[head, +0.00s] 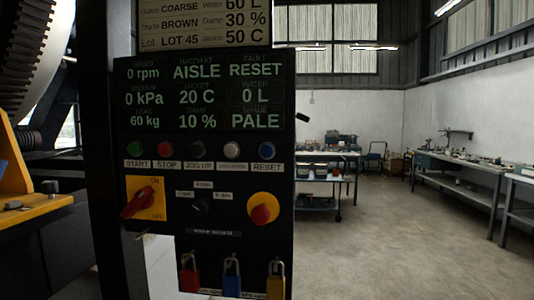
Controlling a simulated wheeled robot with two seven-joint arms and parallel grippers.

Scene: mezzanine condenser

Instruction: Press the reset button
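The black control panel (180,235) stands upright, close in front, left of the middle of the head view. The blue reset button (267,150) is at the right end of a row of buttons, with a RESET label (264,167) under it. Left of it are a green button (134,153), a red button (165,149), a dark blue button (199,150) and a white button (232,150). The display (200,95) above reads FAULT RESET, AISLE and 0 rpm. Neither gripper shows in the head view.
A red rotary switch (139,202) on a yellow plate and a red knob on a yellow disc (264,209) sit below the buttons. Padlocks (231,278) hang lower. Yellow machinery (30,215) is at left. Workbenches (460,168) stand at right; the floor (385,240) between is clear.

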